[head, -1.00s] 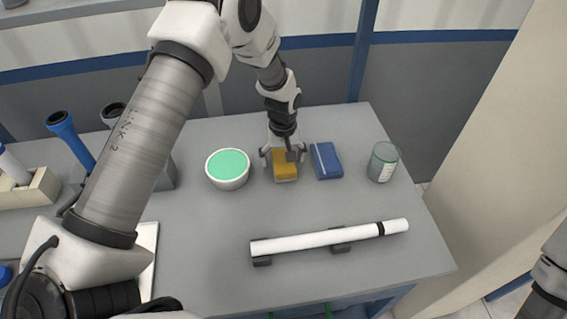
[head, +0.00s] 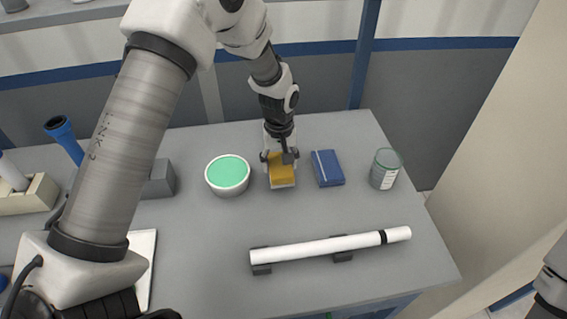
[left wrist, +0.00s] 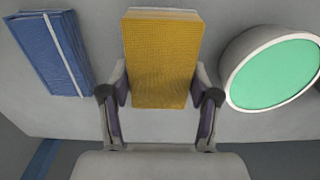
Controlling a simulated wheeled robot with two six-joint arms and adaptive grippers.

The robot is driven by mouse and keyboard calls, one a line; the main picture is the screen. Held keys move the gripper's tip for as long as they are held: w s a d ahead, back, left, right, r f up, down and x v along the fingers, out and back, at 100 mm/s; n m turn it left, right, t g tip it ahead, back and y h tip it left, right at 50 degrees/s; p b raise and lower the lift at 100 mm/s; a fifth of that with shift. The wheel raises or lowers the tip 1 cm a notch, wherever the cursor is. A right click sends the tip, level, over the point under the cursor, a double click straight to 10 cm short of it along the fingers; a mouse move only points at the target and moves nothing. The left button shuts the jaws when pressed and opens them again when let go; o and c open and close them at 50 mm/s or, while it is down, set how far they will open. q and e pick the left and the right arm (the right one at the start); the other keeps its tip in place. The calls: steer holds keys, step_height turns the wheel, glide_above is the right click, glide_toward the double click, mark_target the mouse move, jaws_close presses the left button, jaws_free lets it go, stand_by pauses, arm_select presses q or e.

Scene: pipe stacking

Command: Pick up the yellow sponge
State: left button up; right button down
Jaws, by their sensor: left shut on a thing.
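The yellow sponge (head: 281,172) is a small block at the back middle of the table, between the green-topped bowl and the blue box. My left gripper (head: 280,157) is above its far end, with the fingers closed on its two sides. In the left wrist view the sponge (left wrist: 161,62) stands between the fingers of the left gripper (left wrist: 160,98), which press against it near its lower end. I cannot tell whether the sponge is clear of the table. My right gripper is out of view; only part of my right arm shows at the right edge.
A white bowl with a green top (head: 228,175) is close on the left. A blue box (head: 327,167) is close on the right, then a glass jar (head: 385,169). A white pipe (head: 330,246) lies on dark supports in front. A blue pipe (head: 64,138) stands at left.

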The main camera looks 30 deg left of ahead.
arm_select(q)
steer(key=s, duration=0.4)
steer(key=s+b, duration=0.1)
steer(key=s, duration=0.3)
steer(key=s+r+b, duration=0.1)
steer(key=s, duration=0.3)
steer(key=shift+s+d, duration=0.2)
steer(key=shift+d, duration=0.2)
steer(key=shift+s+r+b, duration=0.2)
steer(key=shift+s+b, duration=0.1)
steer(key=shift+s, duration=0.3)
steer(key=shift+o, duration=0.2)
